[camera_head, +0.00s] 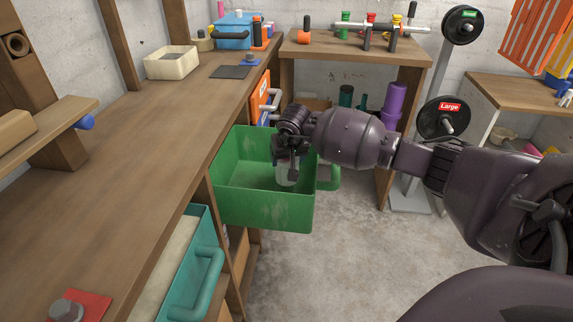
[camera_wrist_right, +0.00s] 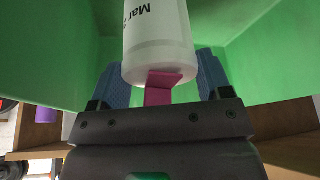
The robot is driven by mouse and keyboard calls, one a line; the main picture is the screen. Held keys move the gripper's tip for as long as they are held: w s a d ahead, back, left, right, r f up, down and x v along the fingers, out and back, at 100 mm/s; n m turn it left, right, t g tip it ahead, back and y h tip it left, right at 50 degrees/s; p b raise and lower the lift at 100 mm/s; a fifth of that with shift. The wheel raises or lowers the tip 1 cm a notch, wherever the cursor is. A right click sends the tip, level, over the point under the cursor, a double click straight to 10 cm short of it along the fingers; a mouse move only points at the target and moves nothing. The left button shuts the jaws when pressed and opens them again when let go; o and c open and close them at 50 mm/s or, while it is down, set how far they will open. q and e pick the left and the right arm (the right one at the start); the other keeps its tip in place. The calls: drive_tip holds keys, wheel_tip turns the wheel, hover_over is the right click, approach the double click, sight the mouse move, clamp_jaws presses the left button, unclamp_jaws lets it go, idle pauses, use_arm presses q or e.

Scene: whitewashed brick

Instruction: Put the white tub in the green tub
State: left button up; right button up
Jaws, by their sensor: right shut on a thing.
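The green tub (camera_head: 262,207) sticks out from under the workbench like an open drawer, with a handle on its right side. My right gripper (camera_head: 287,165) reaches down into its opening from above. It is shut on the white tub (camera_head: 286,176), which hangs inside the green tub's walls, mostly hidden behind the fingers. In the right wrist view the white tub (camera_wrist_right: 158,40) shows dark lettering and a pink piece at its near end, between the blue finger pads, with green walls (camera_wrist_right: 265,50) around. I cannot tell whether it touches the floor of the green tub. My left gripper is not in view.
The wooden workbench (camera_head: 120,150) runs along the left. A teal tub (camera_head: 185,270) sticks out below it, nearer. A cream tray (camera_head: 171,64) and a blue box (camera_head: 235,38) stand on the bench. A weight rack (camera_head: 440,90) stands behind. The floor at the right front is clear.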

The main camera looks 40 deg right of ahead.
wheel_tip(320, 180, down, 2)
drive_tip(key=shift+f, duration=0.35)
drive_tip(key=shift+r, duration=0.1)
drive_tip(key=shift+f, duration=0.2)
drive_tip(key=o, duration=1.2)
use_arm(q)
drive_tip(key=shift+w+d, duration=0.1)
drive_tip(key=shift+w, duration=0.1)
